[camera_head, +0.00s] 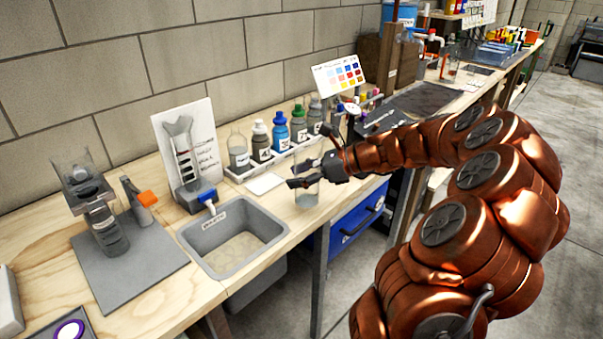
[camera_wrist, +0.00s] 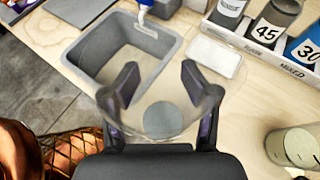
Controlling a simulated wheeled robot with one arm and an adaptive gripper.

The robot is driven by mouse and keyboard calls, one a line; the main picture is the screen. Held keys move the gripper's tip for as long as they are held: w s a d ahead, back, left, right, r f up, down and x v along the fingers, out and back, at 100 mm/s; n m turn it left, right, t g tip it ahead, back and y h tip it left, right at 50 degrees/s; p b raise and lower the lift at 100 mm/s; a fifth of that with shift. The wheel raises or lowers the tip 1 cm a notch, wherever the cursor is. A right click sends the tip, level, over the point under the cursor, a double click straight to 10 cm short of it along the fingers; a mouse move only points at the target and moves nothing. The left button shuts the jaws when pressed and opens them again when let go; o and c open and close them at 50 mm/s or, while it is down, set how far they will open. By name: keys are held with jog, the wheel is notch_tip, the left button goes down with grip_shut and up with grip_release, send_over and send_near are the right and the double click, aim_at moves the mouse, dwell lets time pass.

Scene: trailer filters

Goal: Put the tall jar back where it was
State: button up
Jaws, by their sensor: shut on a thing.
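A clear, tall jar (camera_head: 307,192) is between the fingers of my gripper (camera_head: 312,158), near the front edge of the wooden bench. In the wrist view, my gripper (camera_wrist: 160,82) is shut on the jar, whose transparent wall and round rim (camera_wrist: 225,95) show around the fingers. A grey disc (camera_wrist: 163,119) shows through the jar, low in it or beneath it. The jar looks upright. I cannot tell whether its base touches the bench.
Behind stands a white rack (camera_head: 240,172) of labelled bottles. Another clear jar with pale contents (camera_wrist: 298,148) stands close on the right in the wrist view. A blue drawer (camera_head: 352,222) is below.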

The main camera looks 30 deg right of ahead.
jog(key=shift+w+d+f, duration=0.7)
jog(key=shift+w+d, duration=0.05)
jog(key=shift+w, duration=0.2)
jog(key=shift+w+d+f, duration=0.7)
jog(key=shift+w+d, duration=0.05)
jog(key=shift+w, duration=0.15)
jog(key=shift+w+d+f, duration=0.7)
jog(key=shift+w+d, duration=0.05)
jog(key=shift+w, duration=0.2)
jog(key=shift+f, duration=0.15)
jog(key=o, duration=1.4)
jog(key=shift+s+d+r, duration=0.2)
jog(key=shift+d+r, duration=0.05)
jog(key=shift+r, duration=0.05)
jog(key=v, duration=1.1)
jog(key=shift+s+d, duration=0.1)
jog(key=shift+s, duration=0.05)
